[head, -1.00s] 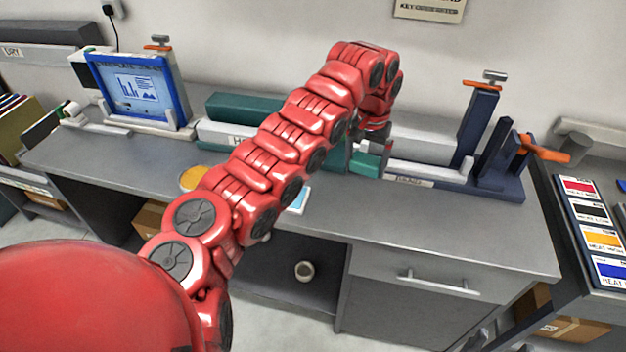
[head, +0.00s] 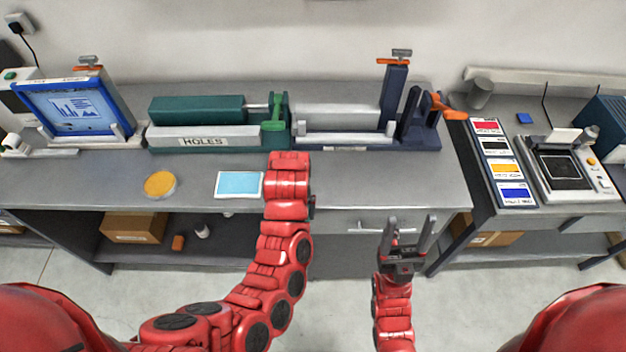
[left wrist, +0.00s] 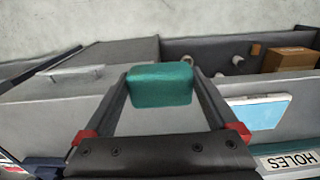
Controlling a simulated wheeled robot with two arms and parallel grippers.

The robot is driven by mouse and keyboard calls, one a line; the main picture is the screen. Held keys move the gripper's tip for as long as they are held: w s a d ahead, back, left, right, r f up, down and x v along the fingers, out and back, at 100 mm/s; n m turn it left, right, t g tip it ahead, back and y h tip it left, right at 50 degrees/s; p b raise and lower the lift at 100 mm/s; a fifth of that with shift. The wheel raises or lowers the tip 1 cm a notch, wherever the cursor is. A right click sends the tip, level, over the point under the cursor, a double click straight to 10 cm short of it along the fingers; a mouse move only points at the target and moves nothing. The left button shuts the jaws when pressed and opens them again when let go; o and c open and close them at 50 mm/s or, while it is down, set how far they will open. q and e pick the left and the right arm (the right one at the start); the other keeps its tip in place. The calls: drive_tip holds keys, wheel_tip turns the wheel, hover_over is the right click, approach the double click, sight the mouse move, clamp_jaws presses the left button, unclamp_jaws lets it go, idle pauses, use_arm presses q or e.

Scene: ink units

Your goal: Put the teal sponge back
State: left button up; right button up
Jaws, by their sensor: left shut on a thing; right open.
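The teal sponge (left wrist: 160,85) is a rounded block between the fingertips of my left gripper (left wrist: 161,78) in the left wrist view. That gripper is shut on it and holds it up. The drawer front and open shelf show behind it there. In the head view my left arm hides the sponge and most of that gripper, near the bench's front edge. My right gripper (head: 405,233) is open and empty, its fingers pointing up in the picture, in front of the drawer (head: 375,224).
On the bench (head: 110,178) are a yellow disc (head: 160,184), a light-blue pad (head: 239,184), a green unit labelled HOLES (head: 205,140), a grey and navy unit (head: 345,118) and a blue-framed screen (head: 75,108). A side bench at right holds colour cards (head: 505,168). The bench front right is clear.

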use_arm(q)
drive_tip(key=shift+s+a, duration=0.2)
drive_tip(key=shift+s, duration=0.3)
drive_tip(key=shift+f, duration=0.15)
drive_tip(key=w+d+f+b, duration=0.2)
drive_tip(key=w+b, duration=0.2)
drive_tip(key=w, duration=0.2)
drive_tip(key=b, duration=1.2)
hover_over(313, 188)
drive_tip(key=shift+s+a+f, duration=0.1)
drive_tip(key=shift+s+a, duration=0.05)
drive_tip(key=shift+s, duration=0.3)
drive_tip(key=shift+w+d+r+b, duration=0.25)
drive_tip(key=shift+w+b, duration=0.15)
drive_tip(key=shift+b, duration=0.1)
drive_tip(key=shift+p, duration=0.3)
wheel_tip(313, 188, down, 2)
drive_tip(key=shift+a+f+p, duration=0.1)
drive_tip(key=shift+f+p, duration=0.1)
drive_tip(key=shift+p, duration=0.1)
drive_tip(key=shift+f, duration=0.5)
